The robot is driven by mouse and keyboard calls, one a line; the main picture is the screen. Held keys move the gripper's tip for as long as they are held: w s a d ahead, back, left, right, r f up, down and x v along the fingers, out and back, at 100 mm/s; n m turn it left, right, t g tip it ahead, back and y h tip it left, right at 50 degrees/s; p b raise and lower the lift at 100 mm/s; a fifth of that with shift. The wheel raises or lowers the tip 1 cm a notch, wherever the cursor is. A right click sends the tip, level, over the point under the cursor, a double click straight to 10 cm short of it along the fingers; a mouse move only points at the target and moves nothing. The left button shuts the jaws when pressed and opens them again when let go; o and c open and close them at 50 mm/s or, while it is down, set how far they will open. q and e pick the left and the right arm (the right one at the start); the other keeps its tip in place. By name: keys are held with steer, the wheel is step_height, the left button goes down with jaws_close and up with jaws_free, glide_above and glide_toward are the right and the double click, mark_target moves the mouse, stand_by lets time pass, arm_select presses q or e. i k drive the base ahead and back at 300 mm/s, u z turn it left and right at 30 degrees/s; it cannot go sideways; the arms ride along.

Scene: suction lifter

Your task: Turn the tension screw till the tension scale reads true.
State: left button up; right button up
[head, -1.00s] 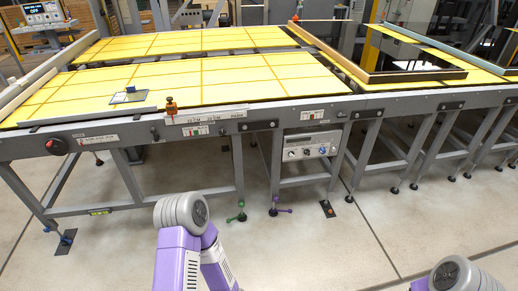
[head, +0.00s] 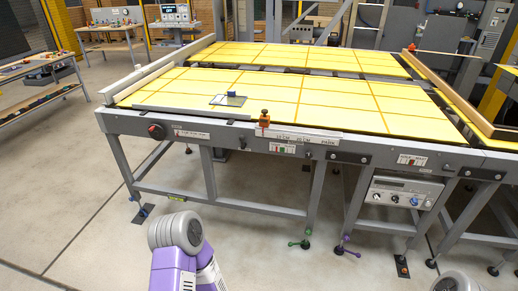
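I cannot pick out the tension screw and tension scale for certain. Two small white plates with coloured marks sit on the grey table's front rail: one below the orange clamp, the left plate (head: 282,149), and one further right, the right plate (head: 411,160). Their readings are too small to make out. Dark plates with small round heads, such as the dark plate (head: 349,157), sit beside them. Only grey and purple links of my arms show at the bottom edge. Neither gripper is in view.
The table (head: 225,132) has a yellow gridded top. An orange clamp (head: 265,118) stands on a ruled strip (head: 305,136). A red knob (head: 156,131) is at the left front. A control box (head: 402,192) hangs beneath at right. Clear floor (head: 90,215) lies at the left.

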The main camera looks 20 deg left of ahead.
mark_target(309, 154)
steer(key=u, duration=0.35)
steer(key=i, duration=0.65)
steer(key=z, duration=0.55)
steer(key=i, duration=0.6)
steer(key=z, duration=0.7)
